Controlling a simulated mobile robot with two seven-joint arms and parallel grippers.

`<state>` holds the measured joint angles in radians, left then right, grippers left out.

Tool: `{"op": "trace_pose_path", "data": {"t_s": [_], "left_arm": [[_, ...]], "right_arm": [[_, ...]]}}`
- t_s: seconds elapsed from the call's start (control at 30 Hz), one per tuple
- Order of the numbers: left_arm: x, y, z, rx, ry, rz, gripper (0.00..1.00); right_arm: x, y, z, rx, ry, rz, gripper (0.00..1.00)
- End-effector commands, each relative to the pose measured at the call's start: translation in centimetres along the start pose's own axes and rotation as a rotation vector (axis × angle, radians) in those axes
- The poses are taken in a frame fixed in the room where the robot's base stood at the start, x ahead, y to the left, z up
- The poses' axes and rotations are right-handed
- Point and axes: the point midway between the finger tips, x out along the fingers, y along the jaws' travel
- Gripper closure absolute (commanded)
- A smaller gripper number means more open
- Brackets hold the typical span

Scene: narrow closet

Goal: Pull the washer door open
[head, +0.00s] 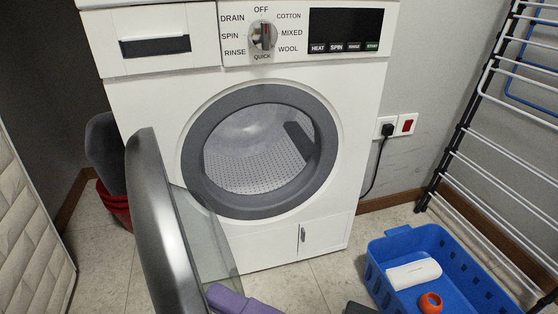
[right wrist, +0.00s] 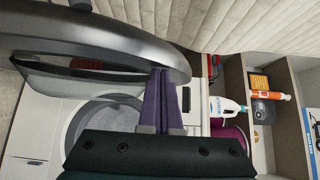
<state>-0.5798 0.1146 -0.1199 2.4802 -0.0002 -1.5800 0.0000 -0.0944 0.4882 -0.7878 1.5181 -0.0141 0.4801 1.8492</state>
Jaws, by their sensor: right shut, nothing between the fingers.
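The white washer (head: 280,240) stands facing me, and its round opening with a perforated drum (head: 245,165) is exposed. Its door (head: 155,225) is swung open toward me on the left, with a thick grey rim and clear glass. In the right wrist view the door's rim (right wrist: 85,38) crosses the upper left. My right gripper (head: 218,293) has purple fingers, low beside the door's glass. In the wrist view my fingers (right wrist: 160,82) are shut together with nothing between them, their tips by the rim's end; contact is unclear. My left gripper does not show.
A blue basket (head: 378,272) with a white item and an orange item stands on the floor at right, near a drying rack (head: 440,165). A red container (head: 111,204) is left of the washer. A padded panel (head: 25,215) bounds the far left.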

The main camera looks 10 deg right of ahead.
Motion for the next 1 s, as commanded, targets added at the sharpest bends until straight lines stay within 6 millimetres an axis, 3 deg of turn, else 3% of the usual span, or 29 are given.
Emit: {"op": "trace_pose_path", "data": {"t_s": [0.2,0.4,0.7,1.0], "left_arm": [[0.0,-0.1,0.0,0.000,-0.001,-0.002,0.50],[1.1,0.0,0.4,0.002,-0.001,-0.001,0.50],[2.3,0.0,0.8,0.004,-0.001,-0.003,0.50],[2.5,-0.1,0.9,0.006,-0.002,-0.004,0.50]], "right_arm": [[4.5,0.1,5.9,0.008,0.000,-0.004,1.00],[8.5,0.3,9.8,0.005,0.000,-0.003,1.00],[12.3,0.2,12.8,0.002,0.000,0.000,1.00],[13.2,0.1,13.3,0.000,0.000,0.002,1.00]]}}
